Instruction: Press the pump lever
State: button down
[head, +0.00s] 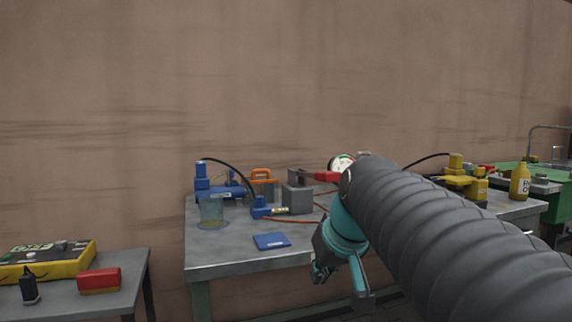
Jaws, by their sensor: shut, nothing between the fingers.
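A grey block-shaped pump (298,197) stands on the metal workbench (225,252). A red bar, which looks like its lever (326,177), reaches right from its top, roughly level. My arm hides what lies beyond the bar's right end. A round dial gauge (341,162) shows just behind the bar. My gripper (341,291), teal and dark grey, hangs at the bench's front edge, lower and nearer than the pump. It is shut and empty, pointing down, and appears apart from the lever.
Left of the pump are a blue hydraulic unit (219,192), a clear beaker (211,210) and a small blue tool (262,208). A blue pad (271,241) lies in front. Yellow devices (465,182) and a yellow bottle (519,182) stand at right. A wall closes the back.

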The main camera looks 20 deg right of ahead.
jog(key=s+a+f, duration=0.2)
jog(key=s+f, duration=0.5)
jog(key=f, duration=0.2)
jog(key=s+a+f+g, duration=0.1)
jog(key=s+a+f, duration=0.2)
jog(key=s+f, duration=0.4)
jog(key=shift+s+a+f+g, duration=0.2)
jog(key=shift+a+f+g, duration=0.1)
jog(key=shift+f, duration=0.55)
